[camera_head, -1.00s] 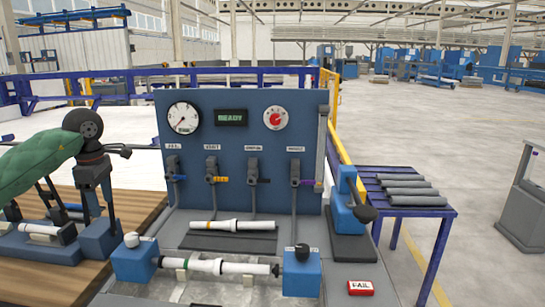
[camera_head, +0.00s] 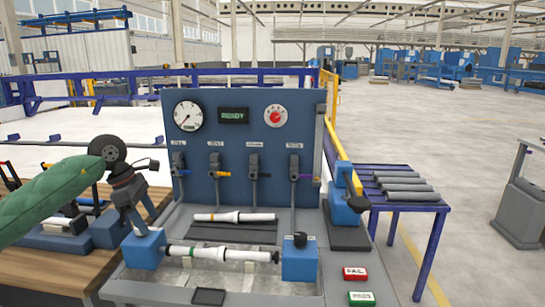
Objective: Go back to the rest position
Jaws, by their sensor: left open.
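My left arm, in a green sleeve, comes in from the left. My left gripper (camera_head: 137,220) is open, pointing down above the left blue block (camera_head: 145,250) of the test bench; whether its tips touch the block I cannot tell. The white knob on that block is hidden. A white pipe (camera_head: 207,254) with a green band lies level between the left and right blue blocks (camera_head: 299,262). A second white pipe (camera_head: 234,217) lies on a dark mat behind it. My right gripper is not in view.
A blue panel (camera_head: 235,130) with gauges, a READY display and valves stands behind the bench. A red FAIL button (camera_head: 355,273) and a green button (camera_head: 360,298) sit at front right. Grey pipes (camera_head: 405,190) lie on a blue table. A wooden bench (camera_head: 50,270) is at left.

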